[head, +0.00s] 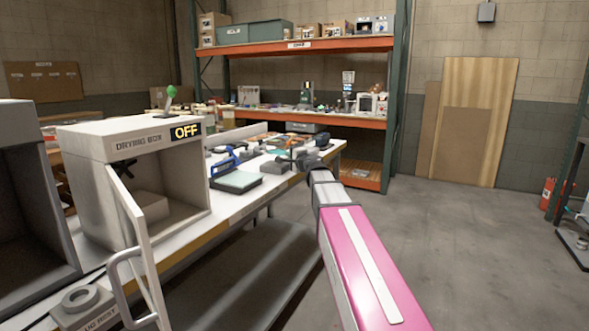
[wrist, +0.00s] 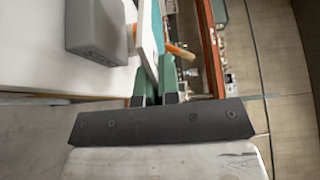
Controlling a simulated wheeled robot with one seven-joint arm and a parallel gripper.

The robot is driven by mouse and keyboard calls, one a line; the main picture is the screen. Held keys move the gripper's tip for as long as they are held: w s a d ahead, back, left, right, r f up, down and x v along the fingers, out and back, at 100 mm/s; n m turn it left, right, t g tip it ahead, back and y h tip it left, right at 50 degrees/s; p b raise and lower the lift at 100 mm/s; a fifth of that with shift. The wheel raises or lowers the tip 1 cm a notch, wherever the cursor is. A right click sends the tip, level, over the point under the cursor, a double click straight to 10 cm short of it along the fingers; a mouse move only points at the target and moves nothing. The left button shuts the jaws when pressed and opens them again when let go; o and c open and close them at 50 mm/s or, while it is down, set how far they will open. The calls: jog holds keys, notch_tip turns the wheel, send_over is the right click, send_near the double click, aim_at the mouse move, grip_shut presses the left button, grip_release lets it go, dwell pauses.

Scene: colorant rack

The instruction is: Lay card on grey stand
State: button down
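My gripper (wrist: 155,88) has its two green fingertips close together on a thin panel, white on one face and teal on the other. I take this panel to be the card (wrist: 147,35); it stands on edge in the grip. In the wrist view a grey block (wrist: 97,32), which looks like the grey stand, sits on the white table to the left of the card, apart from it. In the head view my gripper (head: 312,162) is over the far right part of the bench, and the card is too small to make out there. A small grey block (head: 274,168) lies left of my gripper.
An orange-brown rod (wrist: 180,51) shows beside the card.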

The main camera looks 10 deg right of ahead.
jog(key=shift+w+d+f, duration=0.15)
jog(key=shift+d+f, duration=0.2)
jog(key=shift+f, duration=0.55)
jog(key=shift+w+d+f, duration=0.15)
jog(key=shift+d+f, duration=0.25)
jog(key=shift+f, duration=0.5)
jog(key=shift+w+d+f, duration=0.15)
jog(key=shift+d+f, duration=0.2)
jog(key=shift+f, duration=0.55)
jog(key=shift+f, duration=0.15)
jog(key=c, duration=1.3)
grip_release()
jog(key=shift+c, duration=0.2)
